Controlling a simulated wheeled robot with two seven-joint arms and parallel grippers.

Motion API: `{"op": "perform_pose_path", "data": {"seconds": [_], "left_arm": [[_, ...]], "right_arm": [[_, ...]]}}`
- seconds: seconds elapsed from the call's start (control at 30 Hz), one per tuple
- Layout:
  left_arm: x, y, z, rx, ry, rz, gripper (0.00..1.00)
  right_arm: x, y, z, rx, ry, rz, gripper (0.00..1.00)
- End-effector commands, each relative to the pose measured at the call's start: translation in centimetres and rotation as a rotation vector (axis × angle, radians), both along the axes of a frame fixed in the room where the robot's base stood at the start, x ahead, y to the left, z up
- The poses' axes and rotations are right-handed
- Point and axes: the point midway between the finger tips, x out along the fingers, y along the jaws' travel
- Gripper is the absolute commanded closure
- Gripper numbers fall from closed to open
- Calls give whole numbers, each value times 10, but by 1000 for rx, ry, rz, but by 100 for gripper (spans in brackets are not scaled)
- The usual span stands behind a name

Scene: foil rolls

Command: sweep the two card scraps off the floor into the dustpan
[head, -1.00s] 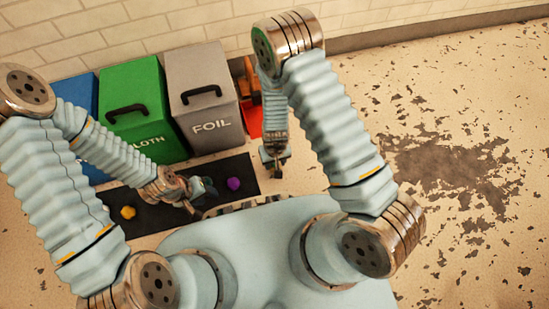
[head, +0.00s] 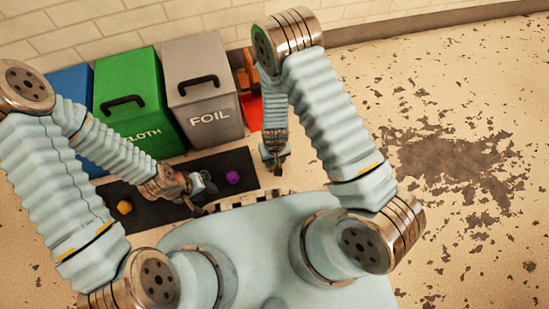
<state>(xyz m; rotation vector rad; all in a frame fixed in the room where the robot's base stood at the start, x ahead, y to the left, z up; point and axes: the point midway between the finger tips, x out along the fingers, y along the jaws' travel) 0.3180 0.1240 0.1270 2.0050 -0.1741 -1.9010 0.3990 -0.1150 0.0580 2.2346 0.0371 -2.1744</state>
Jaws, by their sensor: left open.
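I cannot make out the two card scraps. A red object (head: 251,111) stands right of the grey bin, partly hidden by my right arm; I cannot tell if it is the dustpan. My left gripper (head: 203,196) is open, low over the dark mat (head: 222,161), between a yellow lump (head: 124,207) and a purple lump (head: 233,177). It looks empty. My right gripper (head: 274,164) hangs pointing down just right of the mat, small and dark, and its jaws cannot be read.
A blue bin (head: 72,82), a green bin (head: 128,75) marked CLOTH and a grey bin (head: 190,60) marked FOIL stand against the brick wall. My own body hides the near floor. The speckled floor (head: 350,110) on the right is open, with dark worn patches.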

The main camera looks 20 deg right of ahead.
Motion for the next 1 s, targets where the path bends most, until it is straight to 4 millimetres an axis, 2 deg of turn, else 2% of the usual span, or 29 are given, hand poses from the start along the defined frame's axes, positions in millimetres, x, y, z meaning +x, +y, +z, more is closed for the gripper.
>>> {"op": "perform_pose_path", "data": {"seconds": [1.0], "left_arm": [[0,0,-5,0,0,0,57]], "right_arm": [[44,1,-1,0,-2,1,83]]}}
